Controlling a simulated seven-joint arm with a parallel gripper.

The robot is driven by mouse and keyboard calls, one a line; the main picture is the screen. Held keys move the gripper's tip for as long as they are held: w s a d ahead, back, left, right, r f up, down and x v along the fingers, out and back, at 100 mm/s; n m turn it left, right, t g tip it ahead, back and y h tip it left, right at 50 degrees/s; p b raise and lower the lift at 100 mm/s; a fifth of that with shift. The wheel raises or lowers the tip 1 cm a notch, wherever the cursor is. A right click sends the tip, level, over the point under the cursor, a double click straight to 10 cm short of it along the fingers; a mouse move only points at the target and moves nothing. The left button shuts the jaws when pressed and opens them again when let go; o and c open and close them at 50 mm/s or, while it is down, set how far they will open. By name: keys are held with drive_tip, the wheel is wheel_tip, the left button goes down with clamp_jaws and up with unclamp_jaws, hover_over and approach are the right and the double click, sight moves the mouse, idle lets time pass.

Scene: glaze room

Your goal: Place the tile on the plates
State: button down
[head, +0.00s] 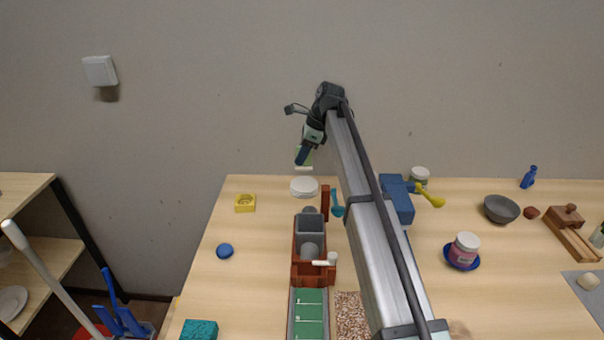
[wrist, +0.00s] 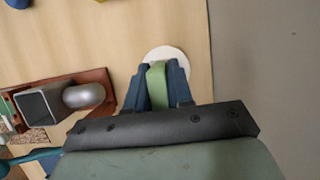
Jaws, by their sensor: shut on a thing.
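My gripper (head: 303,157) is shut on a green tile (wrist: 158,84), with one blue finger on each side of it in the wrist view. In the head view the fingers and arm hide much of the tile; a pale lower edge shows below them. The plates (head: 303,187) are a low, round white stack near the back edge of the table. The held tile is just above them in the head view, with a visible gap. In the wrist view the plates (wrist: 168,52) show partly behind the tile and fingers.
A reddish-brown wooden stand (head: 326,203) with a grey box (head: 310,224) stands in front of the plates. A rack of green tiles (head: 309,314) lies nearer. A blue box (head: 397,199) stands to the right, behind my arm.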

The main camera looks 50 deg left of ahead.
sight(305, 165)
drive_tip(key=shift+f, duration=3.05)
drive_tip(key=shift+f, duration=0.1)
drive_tip(key=c, duration=1)
unclamp_jaws()
drive_tip(key=v, duration=1.2)
